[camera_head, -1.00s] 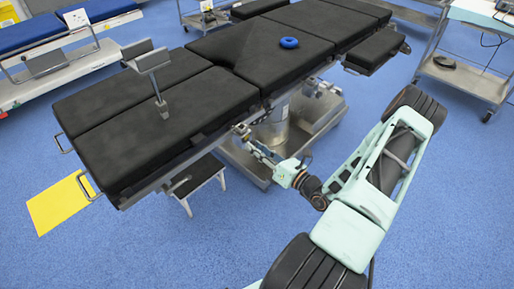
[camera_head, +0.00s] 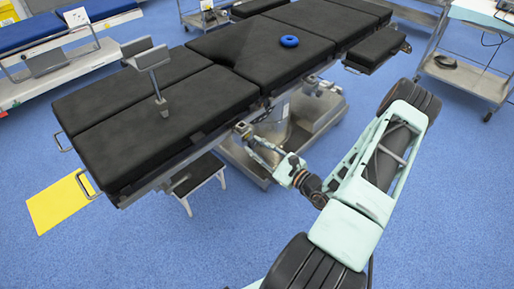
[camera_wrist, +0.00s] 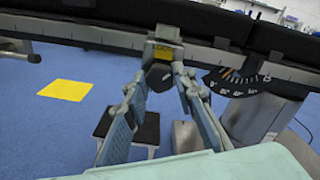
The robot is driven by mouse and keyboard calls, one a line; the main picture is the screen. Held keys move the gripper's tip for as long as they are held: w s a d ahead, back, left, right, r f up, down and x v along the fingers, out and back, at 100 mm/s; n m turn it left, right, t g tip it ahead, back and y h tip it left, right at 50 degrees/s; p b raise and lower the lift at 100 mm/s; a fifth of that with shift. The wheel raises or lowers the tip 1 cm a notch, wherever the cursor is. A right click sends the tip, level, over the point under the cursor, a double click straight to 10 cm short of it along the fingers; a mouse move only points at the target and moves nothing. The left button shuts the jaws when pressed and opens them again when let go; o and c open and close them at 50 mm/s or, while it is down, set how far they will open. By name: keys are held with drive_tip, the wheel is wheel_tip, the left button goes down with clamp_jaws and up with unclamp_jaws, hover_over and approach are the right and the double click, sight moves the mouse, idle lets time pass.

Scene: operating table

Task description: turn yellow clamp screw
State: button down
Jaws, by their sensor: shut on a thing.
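The clamp (camera_wrist: 165,47), a grey block with a yellow patch, sits on the side rail of the operating table (camera_head: 165,125). Below it, in the wrist view, is its dark knob-like screw (camera_wrist: 158,76). My gripper (camera_wrist: 163,82) reaches up from below with one finger on each side of the screw and is shut on it. The exact contact is hard to see. In the head view my gripper (camera_head: 250,137) is at the near side of the table, under the rail; the clamp is too small to make out there.
The table's metal base (camera_head: 275,130) stands close behind my gripper. A small step stool (camera_head: 197,177) is below to the left. A yellow sheet (camera_head: 60,204) lies at the table's left end. A blue ring (camera_head: 289,41) lies on the table. The front floor is open.

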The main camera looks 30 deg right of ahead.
drive_tip(key=n+b, duration=0.1)
drive_tip(key=n, duration=0.3)
drive_tip(key=shift+f, duration=0.1)
drive_tip(key=shift+n+b, duration=0.45)
drive_tip(key=shift+n, duration=1.25)
drive_tip(key=c, duration=1.6)
unclamp_jaws()
drive_tip(key=v, duration=1.2)
drive_tip(key=shift+n, duration=0.3)
